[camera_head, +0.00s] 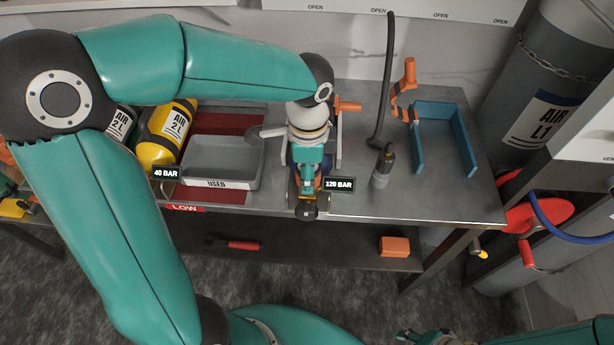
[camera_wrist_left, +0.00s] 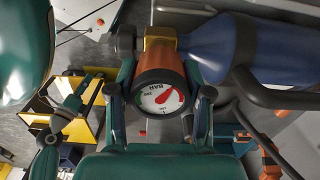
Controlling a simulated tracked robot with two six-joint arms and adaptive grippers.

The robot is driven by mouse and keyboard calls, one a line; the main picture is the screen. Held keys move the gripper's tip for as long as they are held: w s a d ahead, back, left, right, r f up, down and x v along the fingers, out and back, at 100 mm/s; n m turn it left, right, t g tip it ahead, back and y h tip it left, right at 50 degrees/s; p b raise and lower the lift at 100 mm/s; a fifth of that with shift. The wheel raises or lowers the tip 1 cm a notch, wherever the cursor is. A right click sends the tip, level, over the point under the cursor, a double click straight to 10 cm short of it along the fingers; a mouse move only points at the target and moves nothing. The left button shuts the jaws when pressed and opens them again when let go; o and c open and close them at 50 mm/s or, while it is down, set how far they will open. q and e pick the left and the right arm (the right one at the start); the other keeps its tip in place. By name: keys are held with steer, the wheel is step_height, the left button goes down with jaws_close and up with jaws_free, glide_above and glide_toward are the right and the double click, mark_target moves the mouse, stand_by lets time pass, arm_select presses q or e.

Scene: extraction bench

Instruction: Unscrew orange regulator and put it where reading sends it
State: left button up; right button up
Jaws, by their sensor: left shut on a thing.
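The orange regulator (camera_wrist_left: 146,62) has a round white gauge facing the left wrist camera. It sits at a brass-coloured fitting (camera_wrist_left: 160,36) beside a dark blue cylinder (camera_wrist_left: 228,48). My left gripper (camera_wrist_left: 160,98) is shut around the regulator, one finger on each side of the gauge. In the head view my left gripper (camera_head: 308,172) is over the bench and mostly hides the regulator. A tag beside it reads 120 BAR (camera_head: 338,184). A grey tray marked USED (camera_head: 216,184) stands left of it. My right gripper (camera_head: 424,337) shows only partly at the bottom edge; its fingers are unclear.
A red strip marked LOW (camera_head: 186,208) is at the front edge. A blue open holder (camera_head: 462,138), an orange bracket (camera_head: 402,94) and a dark hose (camera_head: 388,75) are on the right.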

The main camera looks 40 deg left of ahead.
arm_select(q)
steer(key=n+b, duration=0.1)
steer(key=n, duration=0.4)
steer(key=shift+f, duration=0.1)
steer(key=n, duration=0.4)
steer(key=shift+b, duration=0.35)
steer(key=n, duration=0.5)
steer(key=shift+b, duration=0.4)
steer(key=n, duration=0.4)
steer(key=o, duration=1.3)
